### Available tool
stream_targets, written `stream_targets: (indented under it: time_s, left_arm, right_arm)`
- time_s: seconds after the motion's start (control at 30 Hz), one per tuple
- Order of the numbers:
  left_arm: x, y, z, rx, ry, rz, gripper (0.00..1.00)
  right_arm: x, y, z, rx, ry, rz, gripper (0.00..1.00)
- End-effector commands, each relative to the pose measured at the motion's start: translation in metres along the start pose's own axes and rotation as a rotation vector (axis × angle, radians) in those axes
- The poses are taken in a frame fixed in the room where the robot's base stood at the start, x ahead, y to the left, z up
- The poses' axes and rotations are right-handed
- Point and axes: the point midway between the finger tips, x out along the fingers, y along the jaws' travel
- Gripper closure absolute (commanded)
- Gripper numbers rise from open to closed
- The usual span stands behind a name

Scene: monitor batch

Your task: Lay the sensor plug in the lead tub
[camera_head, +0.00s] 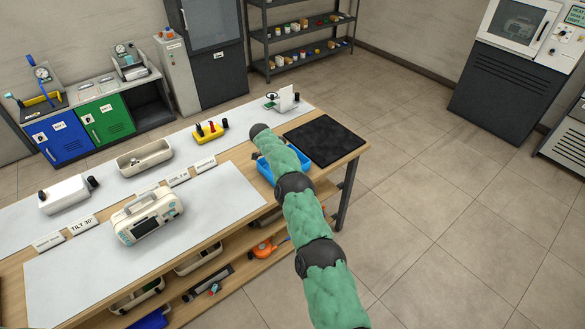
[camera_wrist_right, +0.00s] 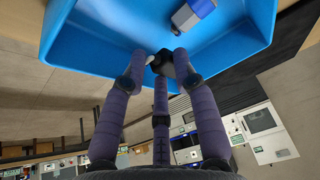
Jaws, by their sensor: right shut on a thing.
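The blue tub (camera_head: 263,170), which I take as the lead tub, sits on the bench near its right end, partly hidden behind my green right arm. The right wrist view looks at the tub (camera_wrist_right: 90,42) from close by. There my right gripper (camera_wrist_right: 160,62) has its purple fingers at the tub's edge, closed around a small dark piece with a pale end, which seems to be the sensor plug (camera_wrist_right: 166,64). The fingers cover much of it. A blue and grey connector (camera_wrist_right: 192,14) lies inside the tub, apart from the fingers. My left gripper is out of view.
A black mat (camera_head: 325,139) lies right of the tub. A white monitor (camera_head: 147,214) stands on the pale bench mat. A cream tray (camera_head: 144,158) and a yellow block with knobs (camera_head: 207,132) are farther back. Shelves below the bench hold several things.

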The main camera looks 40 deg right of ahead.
Motion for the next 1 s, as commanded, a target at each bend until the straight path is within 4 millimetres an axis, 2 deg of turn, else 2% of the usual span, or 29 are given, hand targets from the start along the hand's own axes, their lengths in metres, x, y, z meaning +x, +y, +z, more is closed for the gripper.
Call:
stream_targets:
  time_s: [0.33,1.0]
  left_arm:
    - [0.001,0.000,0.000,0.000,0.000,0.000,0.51]
    - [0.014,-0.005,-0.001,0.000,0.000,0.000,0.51]
  right_arm:
    - [0.001,0.000,0.000,0.000,0.000,0.000,1.00]
    - [0.016,0.001,0.008,0.000,0.000,0.000,1.00]
